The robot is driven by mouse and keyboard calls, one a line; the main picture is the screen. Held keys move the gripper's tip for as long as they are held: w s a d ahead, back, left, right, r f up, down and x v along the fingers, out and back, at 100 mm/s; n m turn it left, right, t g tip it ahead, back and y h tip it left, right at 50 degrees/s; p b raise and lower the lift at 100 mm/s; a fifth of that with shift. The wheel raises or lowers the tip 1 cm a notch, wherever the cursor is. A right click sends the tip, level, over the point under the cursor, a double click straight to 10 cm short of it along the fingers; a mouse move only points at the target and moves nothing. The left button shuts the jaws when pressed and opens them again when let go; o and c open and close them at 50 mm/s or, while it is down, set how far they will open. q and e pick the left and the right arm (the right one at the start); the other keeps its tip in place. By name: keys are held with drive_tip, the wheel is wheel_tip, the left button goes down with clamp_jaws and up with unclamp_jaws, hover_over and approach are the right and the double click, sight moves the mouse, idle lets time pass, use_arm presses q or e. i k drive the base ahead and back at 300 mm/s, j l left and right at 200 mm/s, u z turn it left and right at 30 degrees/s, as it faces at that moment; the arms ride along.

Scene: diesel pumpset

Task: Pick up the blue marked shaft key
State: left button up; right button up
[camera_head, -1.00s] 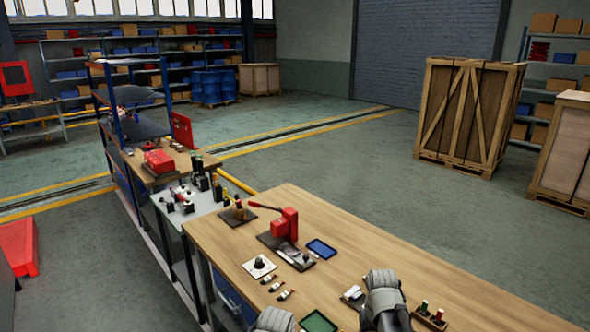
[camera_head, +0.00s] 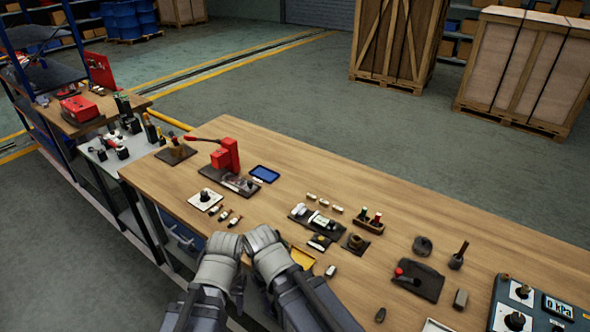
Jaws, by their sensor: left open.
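I cannot make out a blue mark on any of the small parts, so I cannot tell which is the shaft key. Two small dark parts with pale and reddish bits (camera_head: 229,217) lie left of centre on the bench. Three small pale pieces (camera_head: 324,202) lie in a row farther right. My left gripper (camera_head: 226,245) is open at the bench's near edge, below the two dark parts. My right gripper (camera_head: 262,238) is close beside it; its fingertips are too unclear to read. Both arms hide part of the near edge.
A red press (camera_head: 228,156), a blue tray (camera_head: 265,174) and a white plate with a knob (camera_head: 206,200) stand behind the grippers. A yellow tray (camera_head: 303,257) lies right of them. A wooden rack (camera_head: 369,223) and a gauge panel (camera_head: 540,310) stand farther right.

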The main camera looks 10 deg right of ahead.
sight(302, 211)
drive_tip(key=i+j+z, duration=0.55)
drive_tip(key=z, duration=0.2)
drive_tip(key=i+j+z, duration=0.35)
drive_tip(key=k+j+u, duration=0.25)
drive_tip(key=j+u, duration=0.3)
drive_tip(key=i+j, duration=0.1)
drive_tip(key=i, duration=0.35)
